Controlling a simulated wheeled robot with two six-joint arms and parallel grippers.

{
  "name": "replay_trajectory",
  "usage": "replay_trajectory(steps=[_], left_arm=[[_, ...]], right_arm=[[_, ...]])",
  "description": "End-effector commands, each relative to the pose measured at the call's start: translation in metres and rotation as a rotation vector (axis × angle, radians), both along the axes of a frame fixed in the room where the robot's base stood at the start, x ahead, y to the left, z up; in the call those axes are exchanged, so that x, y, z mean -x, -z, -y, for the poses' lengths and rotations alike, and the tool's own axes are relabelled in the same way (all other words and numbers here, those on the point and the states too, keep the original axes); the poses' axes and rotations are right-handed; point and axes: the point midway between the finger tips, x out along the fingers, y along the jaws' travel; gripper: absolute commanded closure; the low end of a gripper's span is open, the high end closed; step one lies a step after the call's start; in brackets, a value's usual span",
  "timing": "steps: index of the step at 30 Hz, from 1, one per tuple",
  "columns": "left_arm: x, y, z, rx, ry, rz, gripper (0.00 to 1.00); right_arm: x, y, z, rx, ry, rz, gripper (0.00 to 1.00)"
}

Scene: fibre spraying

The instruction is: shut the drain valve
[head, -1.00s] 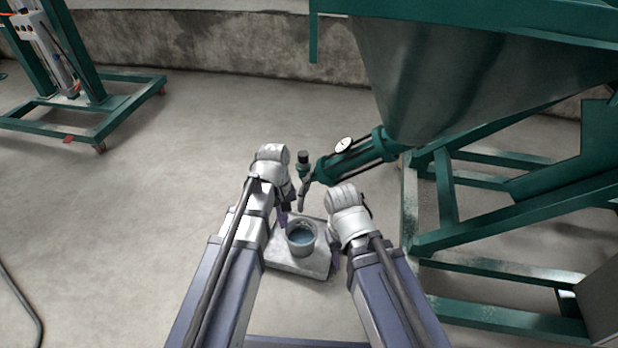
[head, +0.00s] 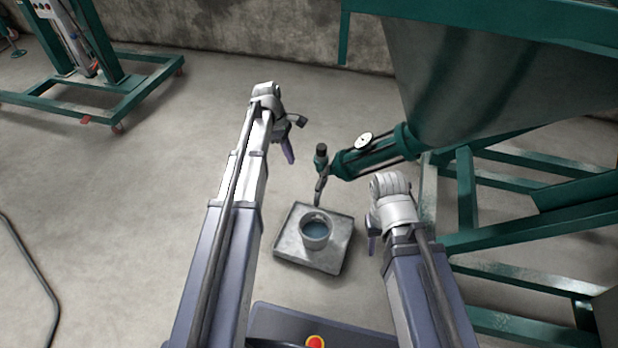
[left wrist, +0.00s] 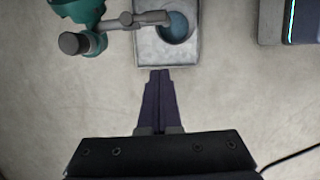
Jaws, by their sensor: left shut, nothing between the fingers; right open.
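The drain valve (head: 320,165) sits at the lower end of the green cylinder under the hopper, with a dark cap and a grey spout-like piece pointing down. In the left wrist view, the valve (left wrist: 88,40) shows its round cap and a grey bar reaching over the bucket.
The green cylinder (head: 378,155) with a round gauge joins the steel hopper (head: 480,80). Its green frame (head: 467,190) fills the right side. A wheeled green stand (head: 95,105) is at the far left.

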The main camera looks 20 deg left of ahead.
Motion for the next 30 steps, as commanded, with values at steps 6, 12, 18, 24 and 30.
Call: replay_trajectory(steps=[6, 12, 18, 24, 30], left_arm=[[0.000, 0.008, 0.002, -0.001, 0.002, 0.001, 1.00], [0.000, 0.027, 0.006, -0.001, 0.002, 0.001, 1.00], [0.001, 0.055, 0.012, -0.001, 0.002, 0.001, 1.00], [0.001, 0.083, 0.019, -0.001, 0.003, 0.001, 1.00], [0.002, 0.101, 0.032, 0.000, 0.005, 0.000, 1.00]], right_arm=[[0.000, 0.008, 0.000, 0.000, 0.001, 0.000, 0.55], [0.000, 0.027, 0.000, 0.000, 0.004, 0.001, 0.55], [0.000, 0.055, 0.000, -0.001, 0.004, 0.002, 0.55], [-0.001, 0.083, 0.000, -0.001, 0.004, 0.004, 0.55], [-0.001, 0.101, 0.000, -0.002, 0.003, 0.005, 0.55]])
